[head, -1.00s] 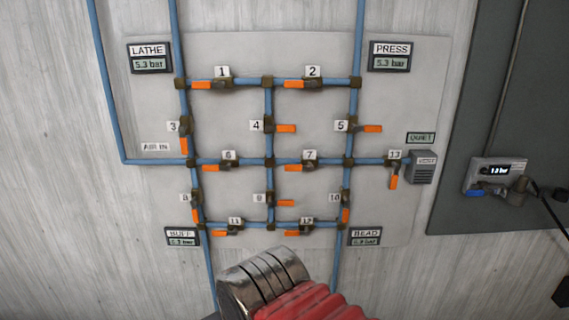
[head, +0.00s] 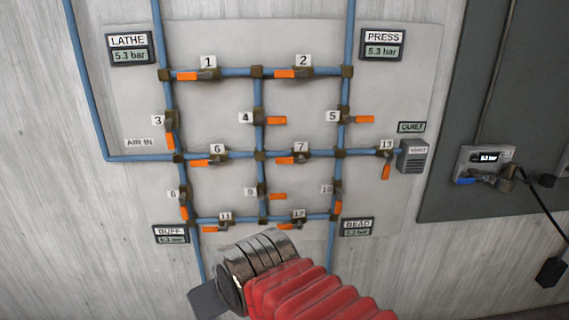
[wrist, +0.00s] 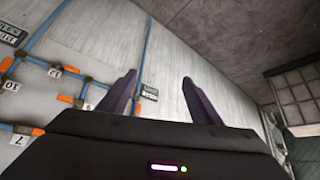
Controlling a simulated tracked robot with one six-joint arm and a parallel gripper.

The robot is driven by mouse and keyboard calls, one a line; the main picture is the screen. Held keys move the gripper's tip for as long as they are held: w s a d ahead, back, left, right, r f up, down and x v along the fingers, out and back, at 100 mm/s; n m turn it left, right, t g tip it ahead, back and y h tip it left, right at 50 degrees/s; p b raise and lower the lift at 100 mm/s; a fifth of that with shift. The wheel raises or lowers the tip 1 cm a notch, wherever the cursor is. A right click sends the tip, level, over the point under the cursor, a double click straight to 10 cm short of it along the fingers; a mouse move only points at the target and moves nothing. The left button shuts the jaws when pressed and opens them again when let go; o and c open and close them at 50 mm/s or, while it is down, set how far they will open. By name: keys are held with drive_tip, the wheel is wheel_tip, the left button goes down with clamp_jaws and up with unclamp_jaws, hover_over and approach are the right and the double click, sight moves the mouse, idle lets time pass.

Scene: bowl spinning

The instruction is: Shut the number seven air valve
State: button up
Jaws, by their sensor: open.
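The number seven valve (head: 300,157) sits on the middle horizontal pipe of the wall panel, right of valve 6, under a white label "7". Its orange lever (head: 284,160) points left and lies along the pipe. My gripper (wrist: 160,93) is open and empty in the wrist view, its two dark fingers apart. In the head view my arm is low and in front of the panel, below the valves, apart from valve seven.
Valves 6 (head: 214,160), 12 (head: 298,221) and 9 (head: 262,195) are close by on the blue pipes. The vent box (head: 412,157) is to the right. Gauges read 5.3 bar at LATHE (head: 130,48) and PRESS (head: 382,46). A grey board (head: 500,110) with a cable is farther right.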

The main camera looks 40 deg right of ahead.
drive_tip(key=shift+o, duration=0.4)
drive_tip(key=w+d+m+t+h, duration=0.1)
drive_tip(key=w+d+t, duration=0.1)
drive_tip(key=w+d, duration=0.2)
drive_tip(key=w, duration=0.3)
drive_tip(key=shift+d+r, duration=0.3)
drive_tip(key=shift+r, duration=0.1)
drive_tip(key=w+d+r+m+t+h, duration=0.2)
drive_tip(key=w+d+r+t+h, duration=0.1)
drive_tip(key=d, duration=0.8)
drive_tip(key=w+d+r+m+t+h, duration=0.2)
drive_tip(key=d+h, duration=0.4)
drive_tip(key=d, duration=0.5)
drive_tip(key=shift+w+d+r+m+t, duration=0.45)
drive_tip(key=shift+w+m, duration=0.25)
drive_tip(key=shift+w, duration=0.4)
